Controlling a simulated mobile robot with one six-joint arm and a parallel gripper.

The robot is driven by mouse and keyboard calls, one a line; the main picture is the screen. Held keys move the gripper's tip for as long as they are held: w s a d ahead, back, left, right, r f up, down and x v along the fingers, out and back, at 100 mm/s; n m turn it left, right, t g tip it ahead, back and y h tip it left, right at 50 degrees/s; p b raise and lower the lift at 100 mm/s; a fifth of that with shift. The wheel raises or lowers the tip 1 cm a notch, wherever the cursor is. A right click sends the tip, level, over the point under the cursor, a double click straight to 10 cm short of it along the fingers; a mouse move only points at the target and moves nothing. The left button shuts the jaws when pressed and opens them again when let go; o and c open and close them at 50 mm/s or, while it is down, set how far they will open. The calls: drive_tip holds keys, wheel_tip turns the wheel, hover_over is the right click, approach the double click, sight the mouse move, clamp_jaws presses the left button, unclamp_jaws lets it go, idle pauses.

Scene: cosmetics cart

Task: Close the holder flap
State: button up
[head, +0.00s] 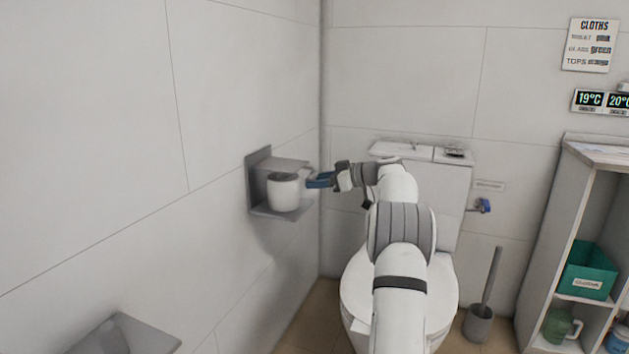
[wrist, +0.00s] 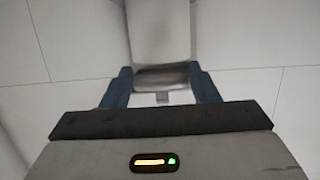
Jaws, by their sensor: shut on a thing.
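The grey holder (head: 259,185) is fixed to the left wall, with a white roll (head: 284,194) standing on its lower shelf. Its flap (head: 285,164) sticks out from the wall roughly level above the roll. My gripper (head: 318,180) is at the flap's front end, right of the roll, with blue fingers. In the wrist view my gripper (wrist: 161,92) has its fingers on either side of a grey front part of the holder flap (wrist: 162,75). It is shut on the flap. The exact contact is too blurred to tell.
A toilet (head: 405,285) stands below my arm at the back. A toilet brush (head: 482,320) and a shelf unit (head: 585,200) with a green bin (head: 588,270) are to the right. A grey ledge (head: 125,338) juts out at lower left.

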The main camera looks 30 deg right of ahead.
drive_tip(key=shift+a+f, duration=0.1)
drive_tip(key=shift+f, duration=0.6)
drive_tip(key=o, duration=1.2)
drive_tip(key=shift+w, duration=0.1)
drive_tip(key=shift+o, duration=0.9)
drive_tip(key=shift+r, duration=0.25)
drive_tip(key=shift+r, duration=0.1)
drive_tip(key=p+v, duration=0.2)
drive_tip(key=v, duration=0.6)
drive_tip(key=shift+w, duration=0.1)
